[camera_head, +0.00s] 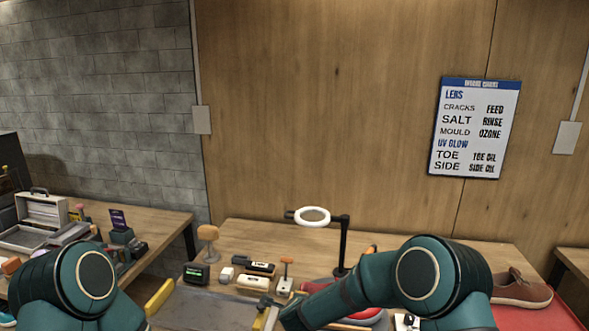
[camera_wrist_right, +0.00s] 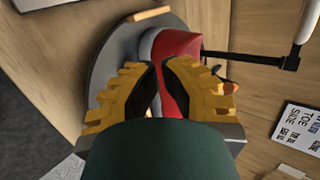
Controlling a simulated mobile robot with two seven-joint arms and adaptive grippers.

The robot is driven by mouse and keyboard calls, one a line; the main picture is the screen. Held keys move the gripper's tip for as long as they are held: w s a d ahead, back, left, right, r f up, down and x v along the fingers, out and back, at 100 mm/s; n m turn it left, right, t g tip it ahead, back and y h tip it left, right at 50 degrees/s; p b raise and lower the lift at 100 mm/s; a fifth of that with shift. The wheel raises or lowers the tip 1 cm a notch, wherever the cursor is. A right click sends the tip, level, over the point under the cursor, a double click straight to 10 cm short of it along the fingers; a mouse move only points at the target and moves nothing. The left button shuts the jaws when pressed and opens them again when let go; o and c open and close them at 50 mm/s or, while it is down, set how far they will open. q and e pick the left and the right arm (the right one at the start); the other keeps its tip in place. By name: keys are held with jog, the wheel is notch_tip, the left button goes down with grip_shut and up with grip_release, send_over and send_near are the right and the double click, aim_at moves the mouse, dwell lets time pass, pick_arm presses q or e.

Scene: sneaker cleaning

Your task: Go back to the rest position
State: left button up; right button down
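My right arm reaches in from the lower right in the head view. The yellow fingers of my right gripper (camera_head: 266,312) show partly near the front of the bench. In the right wrist view, my right gripper (camera_wrist_right: 160,70) has dark pads with a narrow gap between them. A red object (camera_wrist_right: 176,45) shows beyond and through this gap; I see no clear grip on it. My left arm shows at the lower left of the head view, but its gripper is below the picture.
The bench (camera_head: 240,232) holds a ring lamp (camera_head: 312,217), a dark box with a green display (camera_head: 195,273), and small bottles and brushes. A reddish-brown sneaker (camera_head: 522,290) lies at right. A side table (camera_head: 160,225) holds a case (camera_head: 42,207). A chart (camera_head: 474,128) hangs behind.

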jog(key=s+d+f+n, duration=0.1)
jog(key=s+f+n, duration=0.1)
jog(key=s, duration=0.1)
jog(key=s+d+f+n+g+y, duration=0.1)
jog(key=s+d+f+n, duration=0.1)
jog(key=s+f, duration=0.1)
jog(key=s+d+f+n+g, duration=0.1)
jog(key=s+d+f+n, duration=0.1)
jog(key=n, duration=0.1)
jog(key=shift+s+f+y, duration=0.3)
jog(key=shift+s, duration=0.1)
jog(key=s+d+f+n+g+y+b, duration=0.1)
jog(key=s+d+f+n+g+b, duration=0.1)
jog(key=s, duration=0.9)
jog(key=s+d+f+n+g+y+b, duration=0.1)
jog(key=s+d+f+n+g, duration=0.1)
jog(key=s+f+n+g, duration=0.2)
jog(key=s+f+n, duration=0.3)
jog(key=s+n, duration=0.2)
jog(key=s, duration=0.2)
jog(key=shift+f+y+b, duration=0.2)
jog(key=shift+y+b, duration=0.1)
jog(key=shift+b, duration=0.05)
